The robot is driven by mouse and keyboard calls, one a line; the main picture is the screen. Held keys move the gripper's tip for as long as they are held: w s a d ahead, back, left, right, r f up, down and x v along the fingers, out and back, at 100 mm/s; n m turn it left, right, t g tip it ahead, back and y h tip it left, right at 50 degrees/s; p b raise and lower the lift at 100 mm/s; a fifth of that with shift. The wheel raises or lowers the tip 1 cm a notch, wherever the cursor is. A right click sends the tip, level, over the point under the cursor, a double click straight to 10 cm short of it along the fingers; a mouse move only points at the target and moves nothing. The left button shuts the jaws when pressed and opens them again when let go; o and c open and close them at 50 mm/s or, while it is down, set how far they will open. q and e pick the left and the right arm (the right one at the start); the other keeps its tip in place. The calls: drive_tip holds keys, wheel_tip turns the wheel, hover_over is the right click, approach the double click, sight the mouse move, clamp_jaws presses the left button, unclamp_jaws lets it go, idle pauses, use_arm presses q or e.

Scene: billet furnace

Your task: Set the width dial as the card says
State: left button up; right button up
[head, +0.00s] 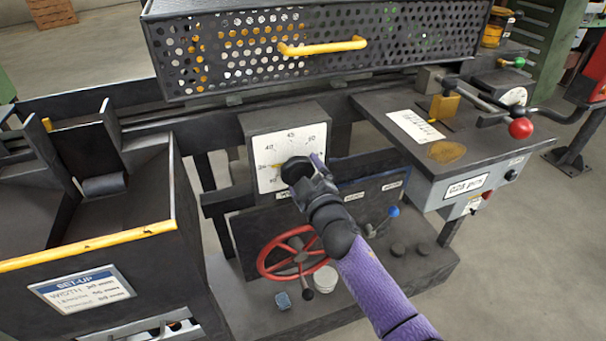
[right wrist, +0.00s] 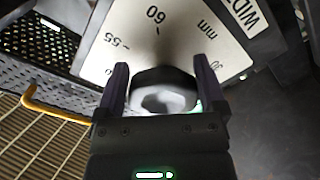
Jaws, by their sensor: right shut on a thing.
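The width dial (head: 285,145) is a white plate with black numbers on a grey box, in the middle of the head view. Its black knob (head: 297,170) sits at the plate's centre. My right gripper (head: 303,170) is shut on the knob, with a finger on each side of it in the right wrist view (right wrist: 162,88). That view shows 55, 60 and "mm" on the dial face (right wrist: 150,40). A yellow mark shows left of the knob; the exact setting is hard to read. The set-up card (head: 82,288) has a width line that seems to read 30 mm.
A red handwheel (head: 290,253) stands below the dial. A perforated guard (head: 320,55) with a yellow handle (head: 322,47) is above. A bench (head: 450,130) with a red-knobbed lever (head: 520,128) is at right. A yellow-edged bin (head: 90,245) is at left.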

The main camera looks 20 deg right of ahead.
drive_tip(key=n, duration=0.2)
drive_tip(key=r+n, duration=0.1)
drive_tip(key=n, duration=0.1)
drive_tip(key=shift+d+p, duration=0.2)
drive_tip(key=shift+p, duration=0.1)
use_arm(q)
drive_tip(key=shift+w+d+r, duration=0.3)
drive_tip(key=shift+w+r, duration=0.15)
drive_tip(key=shift+r, duration=0.1)
use_arm(e)
drive_tip(key=shift+r+n, duration=0.15)
drive_tip(key=shift+n, duration=0.95)
drive_tip(key=shift+r+n, duration=0.1)
drive_tip(key=shift+n, duration=1)
use_arm(q)
drive_tip(key=shift+s, duration=0.15)
use_arm(e)
drive_tip(key=o, duration=0.9)
use_arm(q)
drive_tip(key=shift+s, duration=0.15)
use_arm(e)
drive_tip(key=shift+o, duration=0.2)
